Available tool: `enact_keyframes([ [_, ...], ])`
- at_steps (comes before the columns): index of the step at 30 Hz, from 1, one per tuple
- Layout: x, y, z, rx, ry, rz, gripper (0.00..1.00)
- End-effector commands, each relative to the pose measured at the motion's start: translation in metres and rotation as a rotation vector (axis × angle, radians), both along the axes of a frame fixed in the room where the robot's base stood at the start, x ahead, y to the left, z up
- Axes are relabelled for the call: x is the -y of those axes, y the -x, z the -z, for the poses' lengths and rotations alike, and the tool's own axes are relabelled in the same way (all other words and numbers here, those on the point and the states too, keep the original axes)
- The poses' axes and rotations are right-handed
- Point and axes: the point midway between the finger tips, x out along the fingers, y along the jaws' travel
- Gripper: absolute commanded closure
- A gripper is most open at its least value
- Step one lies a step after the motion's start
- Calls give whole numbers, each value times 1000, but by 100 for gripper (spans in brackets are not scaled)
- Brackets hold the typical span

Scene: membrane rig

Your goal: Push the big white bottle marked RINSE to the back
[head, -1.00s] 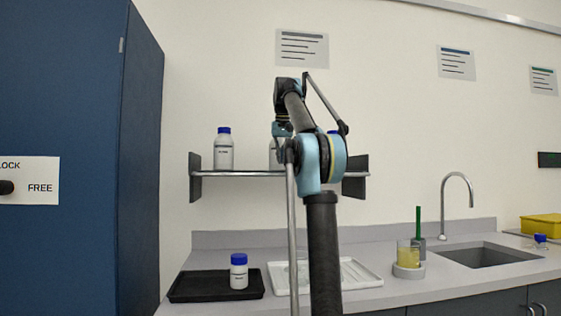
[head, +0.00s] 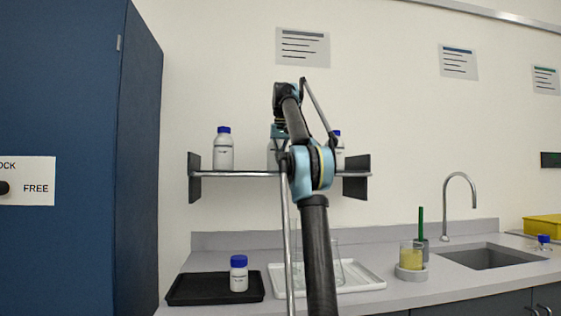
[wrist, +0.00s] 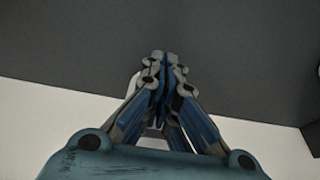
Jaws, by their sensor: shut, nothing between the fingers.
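Three white bottles stand on the wall shelf (head: 238,174): a left bottle with a blue cap (head: 223,152), a middle bottle (head: 272,157) mostly hidden behind my arm, and a right bottle (head: 340,152) partly hidden. Their labels are too small to read, so I cannot tell which is marked RINSE. My gripper (wrist: 163,62) is shut and empty in the wrist view, its fingertips together against a dark grey surface. A pale shape (wrist: 132,84) shows partly behind the fingers; I cannot tell whether they touch it. In the head view the fingers are hidden by my arm.
A smaller white bottle with a blue cap (head: 239,274) stands on a black tray (head: 188,290) on the counter. A white tray (head: 366,279) holds clear glassware. A beaker with yellow liquid (head: 411,256) stands left of the sink (head: 485,256). A blue cabinet (head: 75,120) rises at left.

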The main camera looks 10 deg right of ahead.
Motion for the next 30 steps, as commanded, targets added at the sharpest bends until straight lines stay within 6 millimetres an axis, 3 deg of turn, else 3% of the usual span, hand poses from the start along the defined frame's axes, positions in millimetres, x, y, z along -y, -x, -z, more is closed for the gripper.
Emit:
enact_keyframes([
  [8, -4, 0, -1, 0, 0, -5, 100],
  [22, -3, 7, -27, -1, 0, -3, 100],
  [30, -3, 21, -28, -1, 0, -3, 100],
])
